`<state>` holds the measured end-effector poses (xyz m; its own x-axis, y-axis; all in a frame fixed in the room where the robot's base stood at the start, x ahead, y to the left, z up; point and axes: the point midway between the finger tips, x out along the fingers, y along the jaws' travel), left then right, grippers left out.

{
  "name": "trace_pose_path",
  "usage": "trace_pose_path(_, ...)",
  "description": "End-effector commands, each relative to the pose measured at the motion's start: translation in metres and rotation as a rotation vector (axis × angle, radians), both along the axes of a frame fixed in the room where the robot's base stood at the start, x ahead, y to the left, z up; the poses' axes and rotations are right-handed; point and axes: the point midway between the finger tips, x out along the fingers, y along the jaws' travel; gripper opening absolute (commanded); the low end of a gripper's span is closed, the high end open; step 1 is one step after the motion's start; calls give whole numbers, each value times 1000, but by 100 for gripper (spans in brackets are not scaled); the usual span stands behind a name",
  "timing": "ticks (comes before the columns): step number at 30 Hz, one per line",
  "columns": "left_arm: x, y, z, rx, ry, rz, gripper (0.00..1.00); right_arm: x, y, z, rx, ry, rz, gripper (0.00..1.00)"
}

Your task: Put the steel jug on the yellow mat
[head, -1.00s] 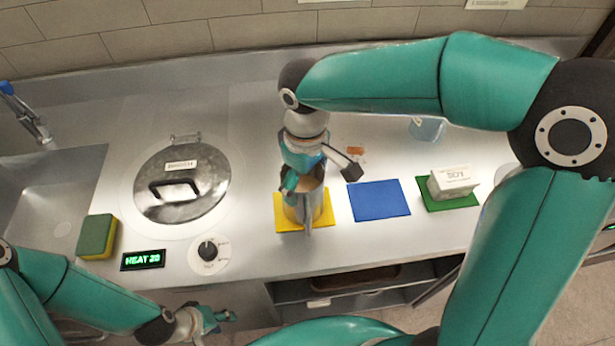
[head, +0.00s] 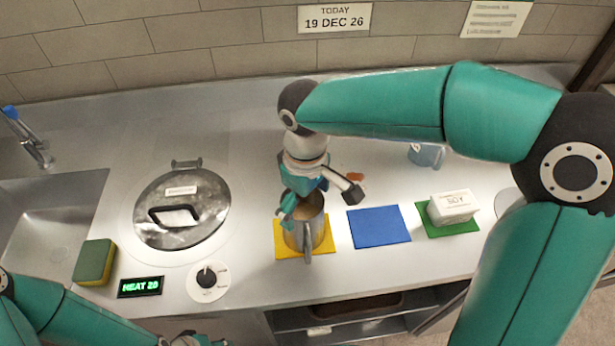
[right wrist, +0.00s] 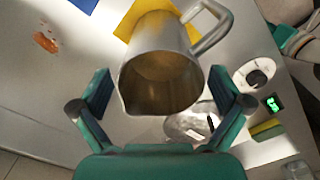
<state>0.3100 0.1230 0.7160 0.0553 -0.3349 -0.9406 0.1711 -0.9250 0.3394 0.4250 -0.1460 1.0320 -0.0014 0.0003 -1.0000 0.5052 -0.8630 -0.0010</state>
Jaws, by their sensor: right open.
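The steel jug (head: 317,232) stands upright on the yellow mat (head: 282,252) in the head view, its handle towards the front edge. In the right wrist view the jug (right wrist: 160,50) shows its open mouth, with something brownish inside, and part of the yellow mat (right wrist: 128,22) behind it. My right gripper (head: 318,203) is open at the jug's rear upper side. In the right wrist view its fingers are spread on either side of the jug, with gaps visible. My left gripper (head: 194,341) is cut off at the bottom edge of the head view.
A blue mat (head: 379,227) lies empty right of the yellow one. A white box (head: 454,207) sits on a green mat (head: 475,226). Left are a lidded pot (head: 205,226), a knob (head: 207,279), a heat display (head: 140,287) and a sponge (head: 94,262). A bluish cup (head: 426,156) stands behind.

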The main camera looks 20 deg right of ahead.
Motion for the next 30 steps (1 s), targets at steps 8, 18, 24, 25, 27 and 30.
trace_pose_path(8, 0, 0, 0, 0, 0, 0, 40, 1, 1, 56, 2, -6, 2, 100)
trace_pose_path(18, 0, 0, 1, 0, 0, 0, 40, 0, 0, 103, 2, -1, 1, 100)
trace_pose_path(24, 0, 0, 2, 0, 0, 0, 40, 0, 0, 107, 1, 0, 1, 100)
trace_pose_path(25, 0, 0, 2, 0, 0, 0, 40, 0, 0, 107, 1, 0, 1, 100)
trace_pose_path(27, 0, 0, 2, 0, 0, 0, 40, 0, 0, 107, 1, 0, 1, 100)
trace_pose_path(30, 0, 0, 2, 0, 0, 0, 40, 0, 0, 107, 1, 0, 1, 100)
